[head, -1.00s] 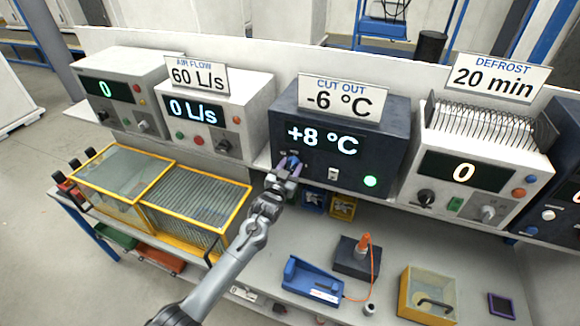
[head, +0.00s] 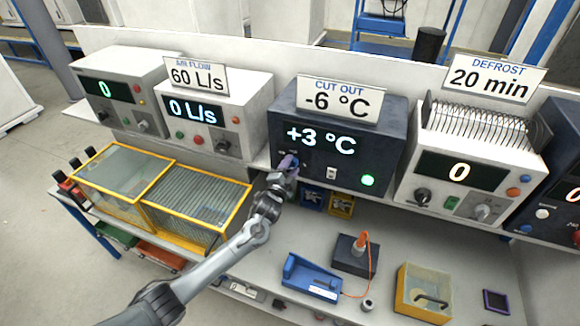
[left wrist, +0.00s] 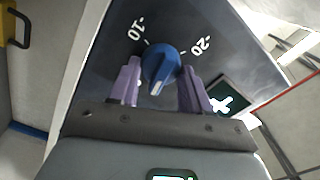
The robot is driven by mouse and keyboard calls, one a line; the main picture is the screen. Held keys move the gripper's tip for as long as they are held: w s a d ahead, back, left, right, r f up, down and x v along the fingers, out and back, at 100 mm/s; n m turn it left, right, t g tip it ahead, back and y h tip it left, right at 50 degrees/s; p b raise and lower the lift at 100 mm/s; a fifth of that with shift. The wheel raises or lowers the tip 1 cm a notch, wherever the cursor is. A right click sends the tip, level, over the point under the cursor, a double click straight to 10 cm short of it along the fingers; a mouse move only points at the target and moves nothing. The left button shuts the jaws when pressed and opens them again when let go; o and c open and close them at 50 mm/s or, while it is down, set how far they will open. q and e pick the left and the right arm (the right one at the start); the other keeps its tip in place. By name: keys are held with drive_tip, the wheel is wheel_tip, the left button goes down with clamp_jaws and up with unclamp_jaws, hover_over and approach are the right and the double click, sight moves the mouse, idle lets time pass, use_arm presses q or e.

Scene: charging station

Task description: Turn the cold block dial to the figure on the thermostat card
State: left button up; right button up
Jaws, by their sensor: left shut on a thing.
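The dark cold block unit (head: 385,150) stands mid-bench with a lit display (head: 320,138) reading +3 °C. The thermostat card (head: 340,99) on top reads CUT OUT -6 °C. My left gripper (head: 287,168) is at the lower left of its front panel and hides most of the dial in the head view. In the left wrist view the blue dial (left wrist: 160,62) sits between the purple fingers of my left gripper (left wrist: 161,82), which is shut on it. Its white mark points down, and -10 and -20 are printed around its upper side. My right gripper is not in view.
A white switch (head: 331,173) and a green lamp (head: 368,180) are right of the dial. An air flow unit (head: 210,115) stands left and a defrost unit (head: 470,160) right. Yellow-framed glass boxes (head: 165,200) and a blue cradle (head: 311,277) lie on the lower bench.

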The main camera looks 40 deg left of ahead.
use_arm(q)
drive_tip(key=m, duration=0.4)
drive_tip(key=shift+m+p, duration=0.35)
drive_tip(key=shift+m, duration=0.05)
drive_tip(key=m, duration=0.3)
drive_tip(key=shift+f+m+p, duration=0.1)
drive_tip(key=shift+m+p, duration=0.2)
drive_tip(key=shift+p, duration=0.05)
drive_tip(key=m+p, duration=0.1)
drive_tip(key=m, duration=0.5)
drive_tip(key=shift+f, duration=0.1)
drive_tip(key=shift+a+m, duration=0.1)
drive_tip(key=shift+m, duration=0.8)
drive_tip(key=shift+f+m+p, duration=0.1)
drive_tip(key=shift+m+p, duration=0.2)
drive_tip(key=o, duration=1.1)
drive_tip(key=shift+c, duration=0.2)
drive_tip(key=shift+s, duration=0.2)
